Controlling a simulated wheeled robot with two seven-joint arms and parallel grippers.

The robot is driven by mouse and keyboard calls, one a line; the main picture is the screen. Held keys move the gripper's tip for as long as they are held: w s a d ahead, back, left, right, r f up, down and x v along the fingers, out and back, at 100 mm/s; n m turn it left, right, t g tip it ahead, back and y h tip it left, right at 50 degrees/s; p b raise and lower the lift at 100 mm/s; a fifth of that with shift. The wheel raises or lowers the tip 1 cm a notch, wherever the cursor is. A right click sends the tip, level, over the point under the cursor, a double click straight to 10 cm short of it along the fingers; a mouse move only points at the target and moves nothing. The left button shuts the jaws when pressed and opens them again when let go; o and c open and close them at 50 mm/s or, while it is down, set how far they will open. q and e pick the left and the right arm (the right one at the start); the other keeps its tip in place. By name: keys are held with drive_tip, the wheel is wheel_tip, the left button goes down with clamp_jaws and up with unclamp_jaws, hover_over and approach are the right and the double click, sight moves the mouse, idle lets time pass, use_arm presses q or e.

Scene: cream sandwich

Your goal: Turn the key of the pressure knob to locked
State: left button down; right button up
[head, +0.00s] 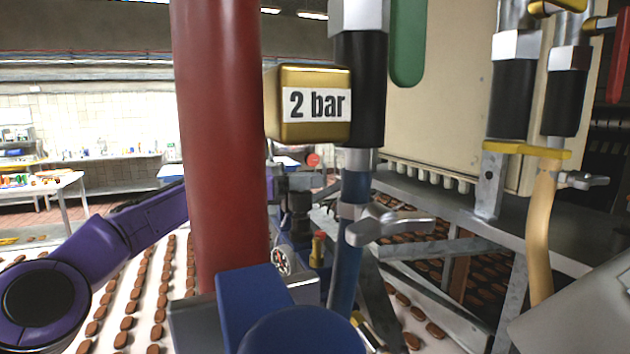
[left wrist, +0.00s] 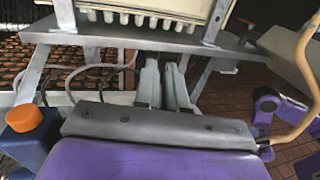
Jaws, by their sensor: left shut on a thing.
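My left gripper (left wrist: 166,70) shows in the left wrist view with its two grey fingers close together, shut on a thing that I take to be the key. The key itself is too small or hidden to make out between the fingers. In the head view my left arm runs behind the red column, and its finger ends cannot be made out. A round pressure gauge (head: 282,262) sits low in the middle of the head view. A small yellow fitting with a red top (head: 318,245) stands beside it. Which part is the pressure knob is unclear. My right gripper is not in view.
A thick red column (head: 222,150) blocks part of the head view. A gold block labelled "2 bar" (head: 300,132) and a silver valve lever (head: 390,225) are beside the blue pipe. An orange cap (left wrist: 30,118) is at left in the wrist view.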

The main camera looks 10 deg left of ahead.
use_arm(q)
drive_tip(key=shift+r+g, duration=0.1)
drive_tip(key=shift+g, duration=0.2)
drive_tip(key=c, duration=1.3)
unclamp_jaws()
drive_tip(key=shift+w, duration=0.1)
drive_tip(key=shift+a, duration=0.1)
drive_tip(key=shift+a+f, duration=0.2)
drive_tip(key=shift+a, duration=0.15)
drive_tip(key=b+v, duration=0.2)
drive_tip(key=v, duration=0.7)
drive_tip(key=shift+s+a, duration=0.25)
drive_tip(key=shift+a, duration=0.1)
